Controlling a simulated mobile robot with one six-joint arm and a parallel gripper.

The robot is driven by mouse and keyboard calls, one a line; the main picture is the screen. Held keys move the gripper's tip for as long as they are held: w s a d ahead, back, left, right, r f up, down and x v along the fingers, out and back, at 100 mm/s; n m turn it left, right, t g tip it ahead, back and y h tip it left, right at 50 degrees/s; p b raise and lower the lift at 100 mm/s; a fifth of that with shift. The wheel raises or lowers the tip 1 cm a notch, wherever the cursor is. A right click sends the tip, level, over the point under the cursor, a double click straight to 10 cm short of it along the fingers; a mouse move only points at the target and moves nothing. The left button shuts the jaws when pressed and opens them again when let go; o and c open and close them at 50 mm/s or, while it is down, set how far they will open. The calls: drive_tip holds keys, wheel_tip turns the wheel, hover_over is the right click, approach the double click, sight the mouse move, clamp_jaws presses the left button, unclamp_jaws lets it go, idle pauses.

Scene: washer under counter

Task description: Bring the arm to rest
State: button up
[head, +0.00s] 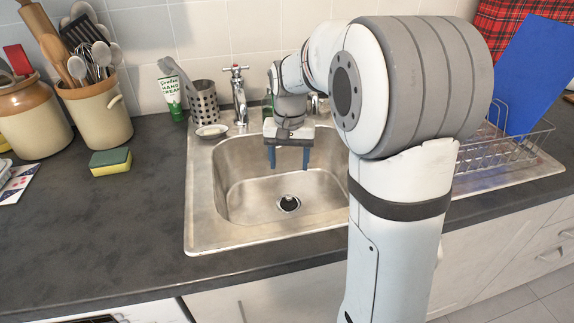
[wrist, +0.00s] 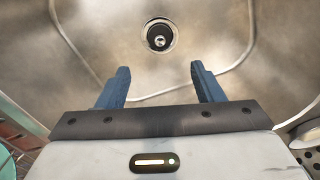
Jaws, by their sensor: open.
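My gripper (head: 289,167) hangs over the back part of the metal sink basin (head: 240,195) with its blue fingers pointing down. In the wrist view my gripper (wrist: 160,82) shows two fingers apart with nothing between them. The sink drain (wrist: 160,36) lies beyond the fingertips there; in the head view the drain (head: 288,203) is below and in front of the gripper. My arm crosses the right side of the head view and hides the right end of the basin.
A tap (head: 237,95) and a metal cutlery holder (head: 204,103) stand behind the sink. A yellow-green sponge (head: 110,161) and utensil crocks (head: 95,110) are at left. A wire dish rack (head: 520,145) holding a blue board (head: 537,75) is at right. The front-left counter is clear.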

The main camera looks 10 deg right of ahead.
idle(0.3)
drive_tip(key=s+r+n+t+p, duration=0.1)
drive_tip(key=s+r+p, duration=0.4)
drive_tip(key=s, duration=0.6)
drive_tip(key=s+r+n+t+p, duration=0.1)
drive_tip(key=s+r+p, duration=0.4)
drive_tip(key=s, duration=0.5)
drive_tip(key=shift+s+a+r+n+t+p, duration=0.2)
drive_tip(key=shift+s+r+n+t+p, duration=0.2)
drive_tip(key=shift+n, duration=0.4)
